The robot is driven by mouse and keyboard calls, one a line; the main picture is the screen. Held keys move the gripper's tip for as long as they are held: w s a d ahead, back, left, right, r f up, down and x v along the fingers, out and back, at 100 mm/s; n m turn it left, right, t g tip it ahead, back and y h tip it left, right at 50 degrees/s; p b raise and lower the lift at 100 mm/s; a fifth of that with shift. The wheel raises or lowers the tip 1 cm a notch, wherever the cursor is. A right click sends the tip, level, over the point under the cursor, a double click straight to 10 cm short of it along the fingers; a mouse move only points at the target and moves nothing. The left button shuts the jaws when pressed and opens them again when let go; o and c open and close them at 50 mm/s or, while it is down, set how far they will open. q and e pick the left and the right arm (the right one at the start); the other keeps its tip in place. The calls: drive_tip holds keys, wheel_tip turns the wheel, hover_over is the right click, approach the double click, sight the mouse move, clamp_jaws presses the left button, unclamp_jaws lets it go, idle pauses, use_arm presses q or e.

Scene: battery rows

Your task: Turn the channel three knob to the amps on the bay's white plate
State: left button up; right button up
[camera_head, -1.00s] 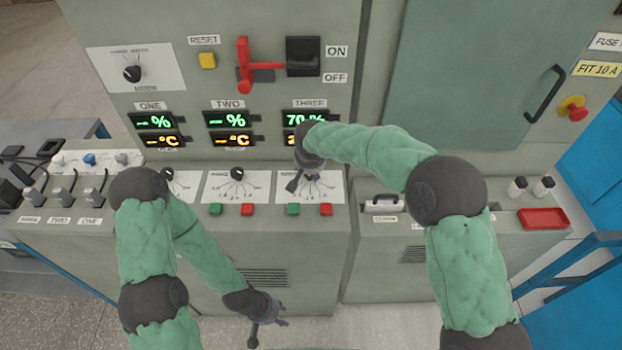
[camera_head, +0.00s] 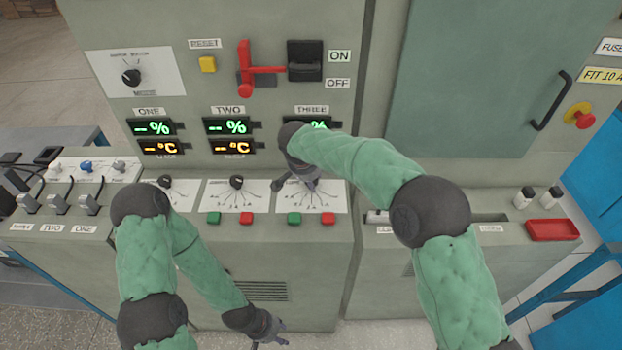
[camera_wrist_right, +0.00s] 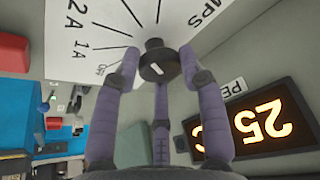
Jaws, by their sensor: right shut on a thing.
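The channel three dial plate (camera_head: 326,203) is white and sits on the sloping console, partly hidden by my right gripper (camera_head: 297,184). In the right wrist view, the black channel three knob (camera_wrist_right: 154,60) is between the fingers of my right gripper (camera_wrist_right: 158,72), which is shut on it. The dial plate (camera_wrist_right: 85,22) there shows radiating lines, "1A", "2A" and part of "AMPS". A white mark shows on the knob, but I cannot tell which value it points to. My left gripper (camera_head: 267,329) hangs empty below the console front; its opening is unclear.
Channel two's dial (camera_head: 237,183) is left of channel three. Green and red buttons (camera_head: 327,218) line the console edge below. A red lever (camera_head: 245,75) and the ON/OFF switch (camera_head: 304,60) are above. A red tray (camera_head: 552,230) stands right. Left sockets (camera_head: 57,204) hold plugs.

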drive_tip(key=shift+w+r, duration=0.2)
drive_tip(key=shift+r, duration=0.05)
drive_tip(key=o, duration=1.1)
drive_tip(key=shift+f, duration=0.1)
drive_tip(key=shift+s, duration=0.1)
drive_tip(key=v, duration=1.2)
